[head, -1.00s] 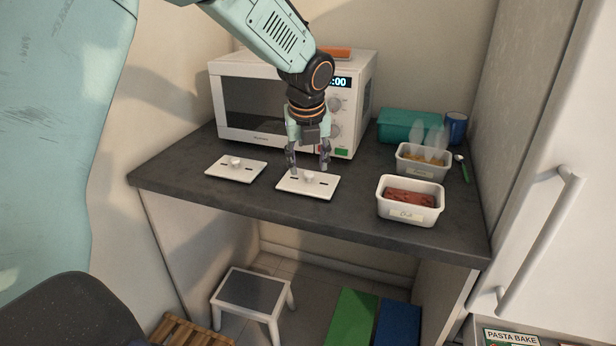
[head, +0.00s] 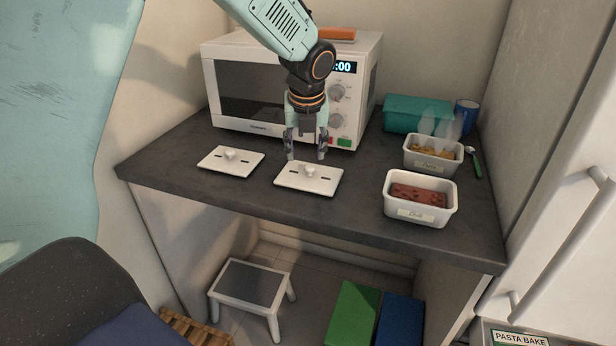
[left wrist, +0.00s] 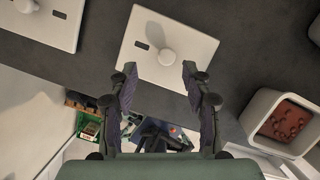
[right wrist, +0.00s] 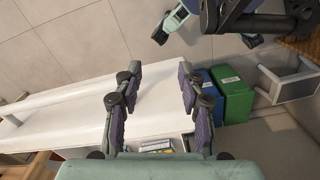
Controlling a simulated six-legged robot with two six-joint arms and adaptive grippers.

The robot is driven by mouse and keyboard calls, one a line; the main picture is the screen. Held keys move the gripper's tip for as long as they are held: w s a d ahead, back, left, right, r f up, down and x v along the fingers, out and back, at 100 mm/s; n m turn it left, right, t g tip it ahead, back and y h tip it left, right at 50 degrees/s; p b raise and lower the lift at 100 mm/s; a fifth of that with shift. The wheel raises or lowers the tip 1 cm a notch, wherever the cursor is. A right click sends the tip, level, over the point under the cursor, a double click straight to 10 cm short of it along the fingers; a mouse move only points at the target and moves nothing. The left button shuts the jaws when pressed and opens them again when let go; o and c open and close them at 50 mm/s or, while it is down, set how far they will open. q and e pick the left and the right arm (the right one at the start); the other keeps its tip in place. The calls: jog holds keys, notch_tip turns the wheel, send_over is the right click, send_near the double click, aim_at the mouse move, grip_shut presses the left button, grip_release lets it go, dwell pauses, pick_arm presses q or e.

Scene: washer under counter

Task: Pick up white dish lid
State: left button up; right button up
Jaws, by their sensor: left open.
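Two flat white dish lids with round knobs lie on the dark counter, one left (head: 231,160) and one right (head: 308,180) in the head view. My left gripper (head: 306,155) is open and empty, with its fingertips near the back edge of the right lid. In the left wrist view that lid (left wrist: 190,47) and its knob (left wrist: 167,57) show just beyond the open fingertips (left wrist: 157,72). It is unclear how high the fingers are above it. My right gripper (right wrist: 158,78) is open and empty, seen only in the right wrist view, away from the lids.
A white microwave (head: 240,90) stands behind the lids. To the right are a chili container (head: 420,213), a steaming container (head: 432,165), a teal box (head: 405,113), a blue mug (head: 466,117) and a green-handled utensil (head: 477,167). A stool (head: 250,285) stands below the counter.

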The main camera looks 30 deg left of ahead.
aim_at(310, 167)
pick_arm(q)
jog(key=f, duration=0.1)
jog(key=w+f, duration=0.1)
jog(key=f, duration=0.2)
jog(key=shift+w+d+b, duration=0.1)
jog(key=shift+w+b, duration=0.2)
jog(key=shift+b, duration=0.1)
jog(key=shift+f, duration=0.3)
jog(key=shift+s+a, duration=0.1)
jog(key=shift+a, duration=0.1)
jog(key=shift+c, duration=0.4)
jog(key=shift+w+d, duration=0.2)
jog(key=c, duration=0.5)
jog(key=shift+s+a, duration=0.15)
jog(key=shift+a, duration=0.05)
jog(key=c, duration=0.4)
grip_shut()
jog(key=shift+d, duration=0.1)
